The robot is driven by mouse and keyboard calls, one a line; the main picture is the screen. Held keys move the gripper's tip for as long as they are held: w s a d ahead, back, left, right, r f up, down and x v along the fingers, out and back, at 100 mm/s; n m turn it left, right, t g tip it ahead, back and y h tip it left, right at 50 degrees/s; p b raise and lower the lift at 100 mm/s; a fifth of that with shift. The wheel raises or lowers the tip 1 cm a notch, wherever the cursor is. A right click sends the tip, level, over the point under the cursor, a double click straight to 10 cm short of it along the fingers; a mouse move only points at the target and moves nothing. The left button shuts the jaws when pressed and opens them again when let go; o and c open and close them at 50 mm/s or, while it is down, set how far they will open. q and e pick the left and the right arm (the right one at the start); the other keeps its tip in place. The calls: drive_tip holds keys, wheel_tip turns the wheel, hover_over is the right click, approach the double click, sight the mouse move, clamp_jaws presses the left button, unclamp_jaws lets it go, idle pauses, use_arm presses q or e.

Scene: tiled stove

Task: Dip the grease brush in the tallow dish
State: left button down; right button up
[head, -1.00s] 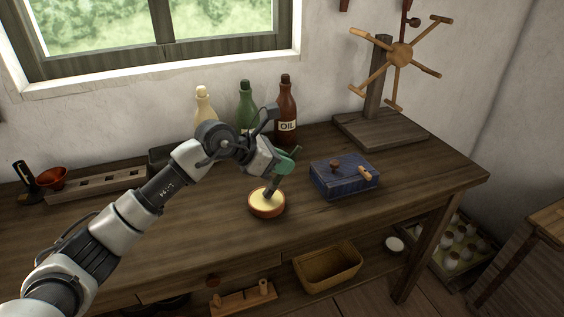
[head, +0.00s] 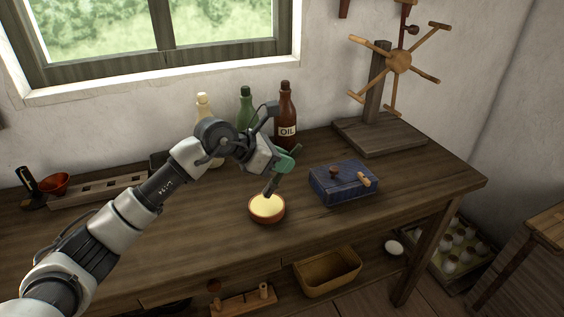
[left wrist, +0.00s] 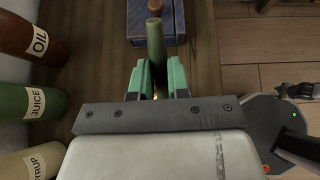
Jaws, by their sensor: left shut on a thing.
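My left gripper (head: 284,166) is shut on the grease brush (head: 271,184). The brush's dark end points down over the tallow dish (head: 267,219), a small round brown bowl filled with pale yellow tallow. The brush end overlaps the dish's far rim in the head view; I cannot tell whether it touches the tallow. In the left wrist view the brush's grey-green handle (left wrist: 156,42) sticks out between the green fingers of the left gripper (left wrist: 158,76). The gripper hides most of the dish there.
A blue box (head: 342,184) stands right of the dish. Bottles, including the oil bottle (head: 286,117), stand behind the gripper. A wooden winder (head: 382,132) stands at the back right. The bench (head: 215,226) is clear around the dish.

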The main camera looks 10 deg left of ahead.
use_arm(q)
wheel_tip(320, 180, up, 3)
drive_tip(key=shift+f+p, duration=0.2)
drive_tip(key=shift+p, duration=0.45)
drive_tip(key=shift+r+p, duration=0.65)
drive_tip(key=shift+r, duration=0.4)
use_arm(e)
drive_tip(key=shift+s+d+r, duration=0.2)
drive_tip(key=shift+s+r, duration=0.7)
drive_tip(key=shift+r, duration=0.15)
